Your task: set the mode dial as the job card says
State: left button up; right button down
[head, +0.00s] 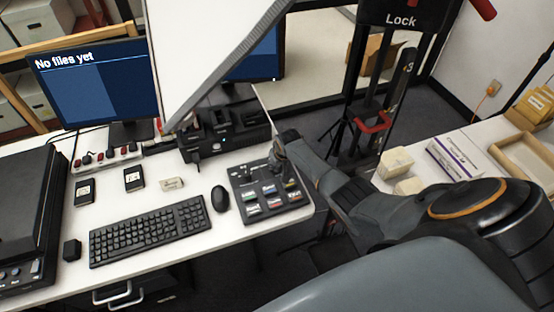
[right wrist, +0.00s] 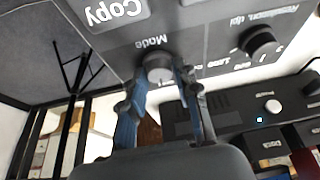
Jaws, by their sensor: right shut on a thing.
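The dark control panel (head: 241,190) lies at the right end of the desk, with several coloured, labelled keys. In the right wrist view the panel (right wrist: 205,22) appears upside down, with the grey mode dial (right wrist: 158,68) beside the word "Mode". My right gripper (head: 277,160) reaches the panel's far edge. In the right wrist view its fingers (right wrist: 160,88) are shut on the mode dial, one on each side. The dial's pointer setting cannot be read. No job card can be made out with readable text. My left gripper is out of view.
A second knob (right wrist: 257,41) marked for resolution is close by the fingers. A black docking unit (head: 225,135) stands behind the panel. The mouse (head: 220,198) and keyboard (head: 148,230) lie left of it. A monitor (head: 95,85) reads "No files yet". A large white panel (head: 205,50) blocks the upper middle.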

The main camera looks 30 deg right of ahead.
jog(key=shift+f+n, duration=0.1)
jog(key=shift+n, duration=0.4)
jog(key=shift+s, duration=0.1)
jog(key=c, duration=1)
grip_release()
jog(key=shift+o, duration=0.2)
jog(key=v, duration=1.2)
jog(key=shift+d, duration=0.15)
